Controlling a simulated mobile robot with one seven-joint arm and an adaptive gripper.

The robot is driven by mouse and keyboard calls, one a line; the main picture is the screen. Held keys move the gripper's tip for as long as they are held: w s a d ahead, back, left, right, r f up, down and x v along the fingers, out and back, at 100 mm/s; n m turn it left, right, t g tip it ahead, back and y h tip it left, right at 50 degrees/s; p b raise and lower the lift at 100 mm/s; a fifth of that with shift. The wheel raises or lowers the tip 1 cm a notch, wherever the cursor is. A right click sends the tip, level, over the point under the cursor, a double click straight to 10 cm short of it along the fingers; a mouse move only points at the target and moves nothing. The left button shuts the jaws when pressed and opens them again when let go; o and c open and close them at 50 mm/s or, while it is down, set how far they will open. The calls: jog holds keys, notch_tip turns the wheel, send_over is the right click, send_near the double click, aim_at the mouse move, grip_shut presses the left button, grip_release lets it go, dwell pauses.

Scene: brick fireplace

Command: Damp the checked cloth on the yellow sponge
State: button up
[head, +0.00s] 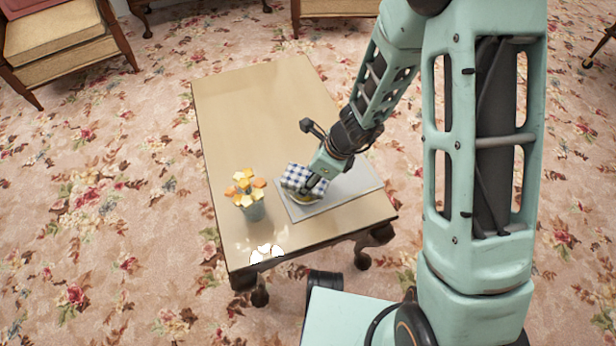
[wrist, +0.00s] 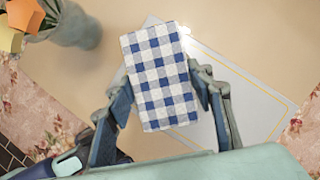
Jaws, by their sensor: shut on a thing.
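The blue-and-white checked cloth (head: 297,177) is between the fingers of my gripper (head: 312,182), over a grey tray-like board (head: 350,184) on the table. In the wrist view the cloth (wrist: 158,82) lies lengthwise between the two fingers of my gripper (wrist: 163,97), which is shut on it. A sliver of the yellow sponge (head: 303,198) shows just below the cloth in the head view. The cloth hides the sponge in the wrist view. I cannot tell whether cloth and sponge touch.
A grey-blue pot with yellow and orange flowers (head: 251,207) stands left of the board, near the cloth. It is also at the upper left of the wrist view (wrist: 76,27). The far part of the wooden table (head: 260,105) is clear. Flowered carpet surrounds it.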

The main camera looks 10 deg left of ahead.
aim_at(307, 177)
notch_tip(307, 177, up, 7)
jog(key=p, duration=0.6)
jog(key=shift+p, duration=0.4)
dwell(0.7)
jog(key=shift+w+a+r, duration=0.2)
jog(key=shift+w, duration=0.1)
jog(key=w+d+r+n+g+h, duration=0.1)
jog(key=w+d+r+n+g, duration=0.1)
jog(key=w+r+n+g, duration=0.55)
jog(key=d+r+n+t+h, duration=0.1)
jog(key=d+r+n+h, duration=0.1)
jog(key=d+r+n, duration=0.7)
jog(key=d+r+n+t+h, duration=0.1)
jog(key=d+r+n+h, duration=0.3)
jog(key=d, duration=0.9)
notch_tip(307, 177, up, 16)
jog(key=s+y+p, duration=0.2)
jog(key=p, duration=2.3)
jog(key=shift+s+r+m+p, duration=0.2)
jog(key=shift+s+m+p, duration=0.05)
jog(key=shift+m+p, duration=0.1)
